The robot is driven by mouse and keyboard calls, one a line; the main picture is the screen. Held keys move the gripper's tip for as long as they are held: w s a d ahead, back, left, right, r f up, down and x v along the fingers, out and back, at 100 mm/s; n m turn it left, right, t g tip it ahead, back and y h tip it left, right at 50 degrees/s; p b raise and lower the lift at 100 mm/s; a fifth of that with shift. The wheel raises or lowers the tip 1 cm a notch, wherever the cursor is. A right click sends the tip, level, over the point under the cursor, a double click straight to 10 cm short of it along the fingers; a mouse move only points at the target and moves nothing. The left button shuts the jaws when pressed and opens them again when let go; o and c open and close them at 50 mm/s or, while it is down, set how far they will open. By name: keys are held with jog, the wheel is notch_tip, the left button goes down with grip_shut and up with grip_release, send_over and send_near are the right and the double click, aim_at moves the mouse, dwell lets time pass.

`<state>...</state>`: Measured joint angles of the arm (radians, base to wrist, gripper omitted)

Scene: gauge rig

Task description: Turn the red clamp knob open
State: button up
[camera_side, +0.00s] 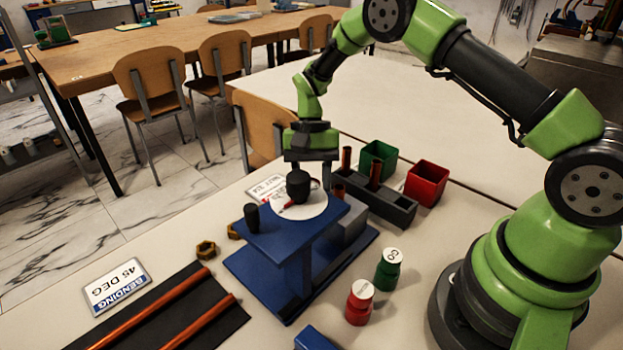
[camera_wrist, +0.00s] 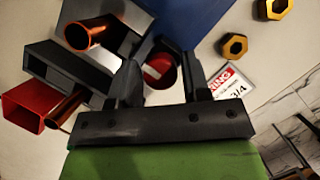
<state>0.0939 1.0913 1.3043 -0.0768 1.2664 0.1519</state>
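The red clamp knob (camera_wrist: 158,72) shows in the wrist view as a dark-rimmed red disc with a pale bar across it. It lies between and beyond the two fingers of my gripper (camera_wrist: 162,78), which are apart with a gap on the knob's right. I cannot tell how far the knob is below the fingertips. In the side view my gripper (camera_side: 310,168) points down over the back of the blue gauge rig (camera_side: 320,232). The rig carries a white dial (camera_side: 312,208) with a red pointer and a black cylinder (camera_side: 299,187). I cannot make out the knob clearly there.
A grey rack (camera_side: 385,206) with copper tubes and green (camera_side: 378,160) and red (camera_side: 427,183) bins stand right of the rig. Green (camera_side: 389,272) and red (camera_side: 359,304) weights stand in front.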

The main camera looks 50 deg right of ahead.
jog(key=v, duration=1)
jog(key=s+a+r+n+t, duration=0.1)
jog(key=s+r+t, duration=0.1)
jog(key=s+r, duration=0.35)
jog(key=s+a+r+n+t, duration=0.2)
jog(key=s+r+t, duration=0.1)
jog(key=r, duration=0.6)
jog(key=s+a+r+n+t+h, duration=0.1)
jog(key=s+t, duration=0.4)
jog(key=s, duration=0.9)
jog(key=shift+s+a+n, duration=0.3)
jog(key=shift+n, duration=0.1)
